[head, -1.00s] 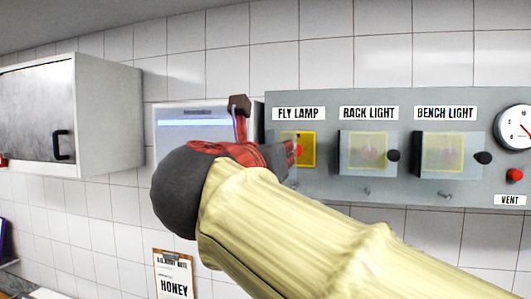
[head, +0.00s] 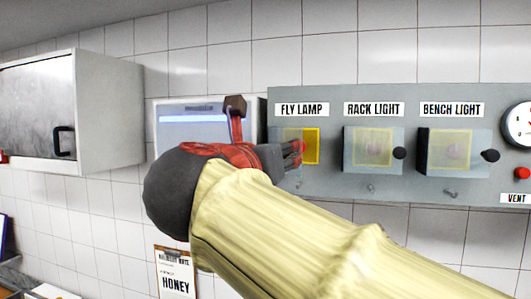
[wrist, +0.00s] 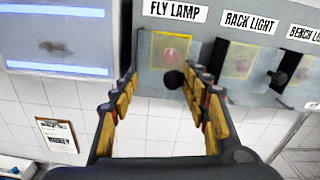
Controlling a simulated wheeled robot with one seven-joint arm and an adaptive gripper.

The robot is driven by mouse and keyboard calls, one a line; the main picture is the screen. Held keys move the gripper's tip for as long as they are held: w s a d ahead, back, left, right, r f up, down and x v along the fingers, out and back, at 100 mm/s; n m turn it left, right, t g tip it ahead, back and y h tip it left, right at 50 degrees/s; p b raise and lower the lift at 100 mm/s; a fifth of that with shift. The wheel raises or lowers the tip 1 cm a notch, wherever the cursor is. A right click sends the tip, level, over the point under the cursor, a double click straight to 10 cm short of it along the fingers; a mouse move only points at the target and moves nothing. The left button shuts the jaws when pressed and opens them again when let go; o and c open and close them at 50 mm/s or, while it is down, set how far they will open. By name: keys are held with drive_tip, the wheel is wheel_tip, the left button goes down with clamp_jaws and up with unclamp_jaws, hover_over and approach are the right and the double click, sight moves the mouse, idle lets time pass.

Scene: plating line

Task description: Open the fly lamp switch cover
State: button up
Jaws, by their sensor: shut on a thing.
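The fly lamp switch has a yellow frame (head: 312,146) under the FLY LAMP label in the head view. That frame looks brighter than its covered neighbours, and no clear box shows in front of its right part. In the wrist view the clear cover (wrist: 145,58) lies across the yellow frame and a reddish button. The cover seems swung partly out; how far I cannot tell. Its black knob (wrist: 174,79) sits between my fingertips, against the right finger. My gripper (head: 297,153) is shut on this knob (wrist: 160,77). In the head view my gripper hides the knob and most of the cover.
The rack light cover (head: 355,158) and bench light cover (head: 480,160) stand closed to the right, their black knobs sticking out. Small metal pegs project below. A lit fly lamp (head: 190,112) hangs left of the panel, and a wall cabinet (head: 110,110) is farther left.

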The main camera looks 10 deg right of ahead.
drive_tip(key=s+a+p, duration=0.1)
drive_tip(key=s+a, duration=0.3)
drive_tip(key=a, duration=0.3)
idle(0.7)
drive_tip(key=shift+a+p, duration=0.1)
drive_tip(key=shift+p, duration=0.3)
drive_tip(key=shift+s+f, duration=0.1)
drive_tip(key=v, duration=1.2)
idle(0.3)
